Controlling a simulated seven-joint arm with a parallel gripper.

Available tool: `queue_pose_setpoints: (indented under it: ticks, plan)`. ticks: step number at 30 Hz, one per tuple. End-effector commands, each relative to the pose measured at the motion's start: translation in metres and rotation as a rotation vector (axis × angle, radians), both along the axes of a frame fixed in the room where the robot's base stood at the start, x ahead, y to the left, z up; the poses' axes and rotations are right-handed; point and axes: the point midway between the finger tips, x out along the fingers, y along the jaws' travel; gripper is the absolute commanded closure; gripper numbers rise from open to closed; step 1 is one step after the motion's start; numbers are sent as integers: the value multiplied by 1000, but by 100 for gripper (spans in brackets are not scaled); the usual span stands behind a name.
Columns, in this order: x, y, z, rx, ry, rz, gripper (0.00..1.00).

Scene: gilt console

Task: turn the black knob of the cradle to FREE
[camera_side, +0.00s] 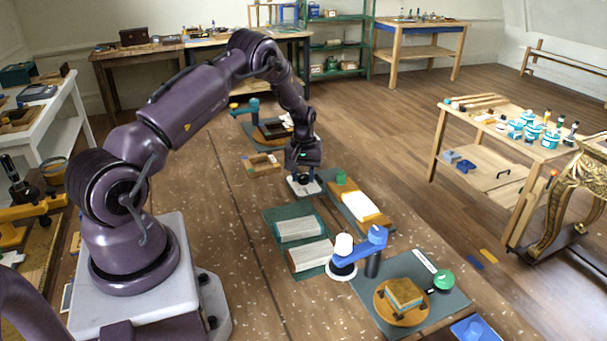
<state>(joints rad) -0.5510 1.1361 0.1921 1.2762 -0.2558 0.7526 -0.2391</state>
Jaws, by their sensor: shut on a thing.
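My gripper (304,175) points straight down at a small white plate (296,190) in the middle of the long work table. The jaws are closed low over the plate, on what appears to be the black knob. The knob is mostly hidden by the fingers, so its pointing direction and any FREE marking cannot be read. I cannot tell how the plate joins the cradle.
A wooden board (373,219) with a pale block and green cylinder (340,177) sits close right of my gripper. A blue-armed stand (372,240) and round wooden turntable (382,308) are nearer the camera. A wooden tray (262,164) is left. The table's left strip is clear.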

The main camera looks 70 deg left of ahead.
Motion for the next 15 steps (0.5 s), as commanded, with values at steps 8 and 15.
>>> queue_pose_setpoints:
  ticks: [8, 15]
  plan:
    - [-1, 0, 1, -3, 3, 5, 89]
    - [0, 0, 1, -3, 1, 4, 40]
